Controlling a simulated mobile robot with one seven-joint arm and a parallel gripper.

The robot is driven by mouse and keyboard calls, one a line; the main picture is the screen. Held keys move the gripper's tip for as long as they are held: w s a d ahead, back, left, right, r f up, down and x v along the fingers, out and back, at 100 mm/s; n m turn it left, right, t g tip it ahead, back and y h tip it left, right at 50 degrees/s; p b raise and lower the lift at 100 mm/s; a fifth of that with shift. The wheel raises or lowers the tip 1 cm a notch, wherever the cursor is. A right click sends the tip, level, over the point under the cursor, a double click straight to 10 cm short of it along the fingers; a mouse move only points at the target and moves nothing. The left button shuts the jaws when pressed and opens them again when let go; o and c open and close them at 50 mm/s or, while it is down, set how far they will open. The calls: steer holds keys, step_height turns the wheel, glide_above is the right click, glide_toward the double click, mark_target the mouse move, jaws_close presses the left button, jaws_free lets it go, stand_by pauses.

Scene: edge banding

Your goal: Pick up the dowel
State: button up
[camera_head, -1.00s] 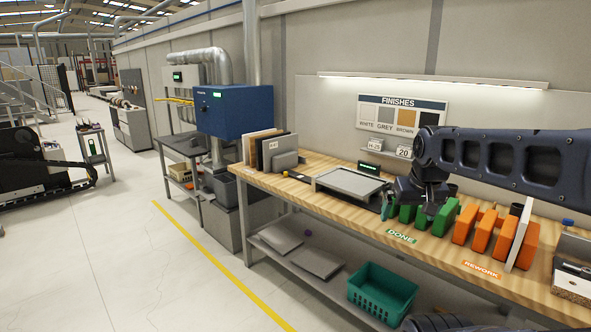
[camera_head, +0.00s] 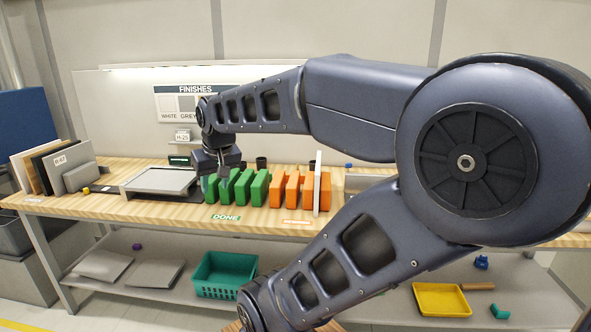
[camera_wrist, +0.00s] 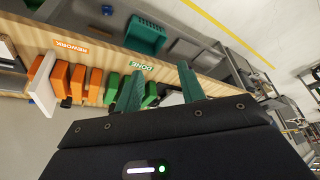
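I cannot pick out a dowel with certainty in either view. My gripper shows in the wrist view (camera_wrist: 160,70) as two green fingers standing apart, with nothing seen held between them. In the head view the dark gripper body (camera_head: 215,163) hangs over the bench, behind the left end of the green rack (camera_head: 238,188); its fingertips are mostly hidden there. A grey tray (camera_head: 160,181) lies just left of it. My own arm covers much of the right side of the bench.
An orange rack (camera_head: 292,190) with an upright white panel (camera_head: 318,184) stands right of the green one. Boards (camera_head: 45,165) stand at the left end. The lower shelf holds a green basket (camera_head: 224,275), flat panels (camera_head: 155,273) and a yellow tray (camera_head: 440,300).

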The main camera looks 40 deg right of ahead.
steer(key=w+d+r+m, duration=0.2)
steer(key=w+d+r, duration=0.25)
steer(key=w, duration=0.55)
steer(key=w+d+r+m+h, duration=0.1)
steer(key=w+d+r+m, duration=0.1)
steer(key=w+d, duration=0.65)
steer(key=w+d+r+m, duration=0.2)
steer(key=w+d, duration=0.4)
steer(key=w, duration=0.5)
steer(key=m+g+h, duration=0.3)
steer(key=m, duration=0.4)
glide_above(298, 167)
steer(key=a, duration=0.2)
step_height(298, 167, down, 34)
steer(key=shift+w+f, duration=0.15)
steer(key=shift+s+x, duration=0.15)
steer(key=shift+x, duration=1.15)
steer(key=shift+s+x, duration=0.1)
steer(key=shift+x, duration=1.2)
steer(key=shift+a, duration=0.1)
